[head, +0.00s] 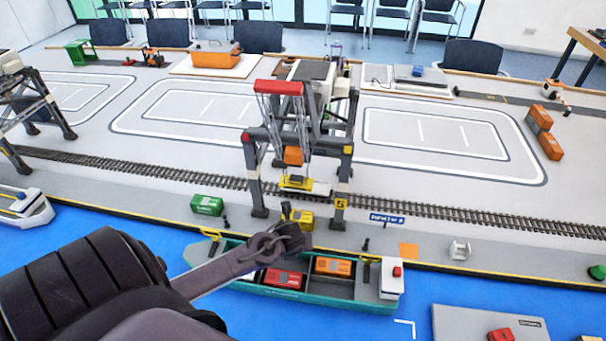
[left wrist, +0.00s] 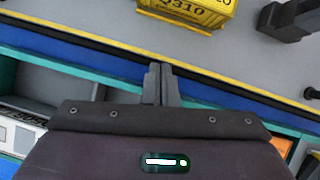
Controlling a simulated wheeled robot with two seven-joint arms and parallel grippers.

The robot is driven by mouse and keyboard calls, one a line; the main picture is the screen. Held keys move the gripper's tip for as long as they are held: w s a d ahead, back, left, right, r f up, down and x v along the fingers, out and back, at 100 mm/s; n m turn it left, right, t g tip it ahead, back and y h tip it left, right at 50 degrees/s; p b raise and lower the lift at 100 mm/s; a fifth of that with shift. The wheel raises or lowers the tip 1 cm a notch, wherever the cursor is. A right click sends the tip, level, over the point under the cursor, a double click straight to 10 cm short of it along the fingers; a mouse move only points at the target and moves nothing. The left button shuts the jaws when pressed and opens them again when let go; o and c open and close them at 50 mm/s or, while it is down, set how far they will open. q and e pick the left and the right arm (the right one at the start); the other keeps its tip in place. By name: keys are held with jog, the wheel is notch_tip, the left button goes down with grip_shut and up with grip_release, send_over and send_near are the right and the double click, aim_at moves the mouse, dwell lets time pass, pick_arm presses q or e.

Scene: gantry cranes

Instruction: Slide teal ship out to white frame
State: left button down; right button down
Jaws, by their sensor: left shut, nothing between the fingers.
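The teal ship (head: 345,302) floats alongside the quay, its long side parallel to the quay edge. It carries a red container (head: 283,279) and an orange container (head: 333,266). My left gripper (head: 297,238) is shut and empty over the ship's quay side. In the left wrist view its fingertips (left wrist: 160,70) overlap the blue water strip between the ship's teal rim (left wrist: 95,80) and the quay; contact cannot be told. A white corner mark (head: 405,324), seemingly part of the white frame, lies on the blue water in front of the ship's right end. My right gripper is out of view.
A yellow container (left wrist: 185,10) stands on the quay near the fingertips. A gantry crane (head: 300,140) stands behind it over the rails. A grey platform (head: 465,322) with a red block lies right of the corner mark. A white boat (head: 22,208) lies at the left.

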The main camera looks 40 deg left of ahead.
aim_at(290, 278)
pick_arm(q)
jog(key=shift+s+d+f+p, duration=0.25)
jog(key=shift+s+d, duration=0.4)
jog(key=shift+s, duration=0.2)
jog(key=shift+s+d+f+p, duration=0.1)
jog(key=shift+s+d+p, duration=0.15)
jog(key=shift+s+d, duration=1.35)
jog(key=shift+s, duration=0.3)
jog(key=shift+s+d+p, duration=0.3)
jog(key=shift+s+d, duration=0.65)
jog(key=shift+s, duration=0.1)
jog(key=shift+s+d, duration=2.2)
jog(key=shift+s, duration=0.2)
jog(key=shift+w+a+r+p, duration=0.45)
jog(key=shift+w+r+p, duration=0.05)
jog(key=shift+w+p, duration=0.1)
notch_tip(290, 278, up, 10)
jog(key=p, duration=0.8)
jog(key=shift+w, duration=0.15)
